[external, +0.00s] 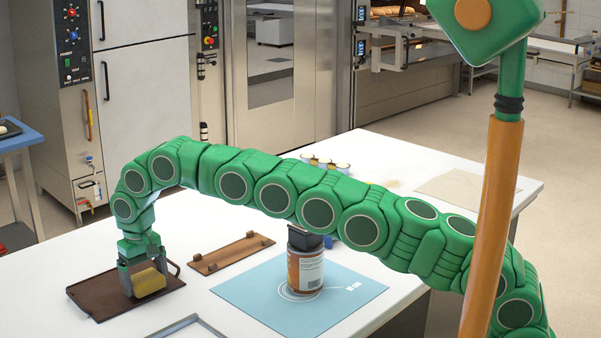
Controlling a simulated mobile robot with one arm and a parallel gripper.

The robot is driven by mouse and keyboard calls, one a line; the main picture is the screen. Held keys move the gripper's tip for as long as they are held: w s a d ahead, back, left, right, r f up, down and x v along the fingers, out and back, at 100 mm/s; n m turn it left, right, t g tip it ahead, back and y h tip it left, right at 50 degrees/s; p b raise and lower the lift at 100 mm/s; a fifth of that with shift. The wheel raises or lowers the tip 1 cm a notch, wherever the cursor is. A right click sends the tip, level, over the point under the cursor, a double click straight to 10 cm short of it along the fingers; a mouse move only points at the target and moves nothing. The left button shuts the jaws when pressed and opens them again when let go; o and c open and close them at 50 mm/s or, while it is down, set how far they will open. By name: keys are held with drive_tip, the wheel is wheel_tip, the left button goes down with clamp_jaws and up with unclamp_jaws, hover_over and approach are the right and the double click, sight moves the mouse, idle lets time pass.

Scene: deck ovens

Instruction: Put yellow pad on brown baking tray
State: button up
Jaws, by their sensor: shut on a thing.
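The yellow pad (150,283) is a small block held between the fingers of my gripper (141,280). My gripper points down and is shut on it, over the brown baking tray (94,293). The tray is a flat dark brown sheet at the left front of the white table. The pad looks very low over the tray's right part; I cannot tell whether it touches the surface. The far finger is partly hidden by the pad.
A brown wooden board (232,254) with small knobs lies right of the tray. A labelled jar (305,268) with a dark lid stands on a light blue mat (348,294). A grey frame (188,328) lies at the front. Small cups (325,163) stand behind my arm.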

sight(144, 276)
drive_tip(key=shift+f, duration=0.35)
drive_tip(key=o, duration=0.7)
drive_tip(key=shift+c, duration=0.2)
drive_tip(key=shift+r, duration=0.1)
wheel_tip(144, 276, up, 6)
drive_tip(key=shift+a+r, duration=0.1)
drive_tip(key=shift+r, duration=0.9)
drive_tip(key=shift+w, duration=0.1)
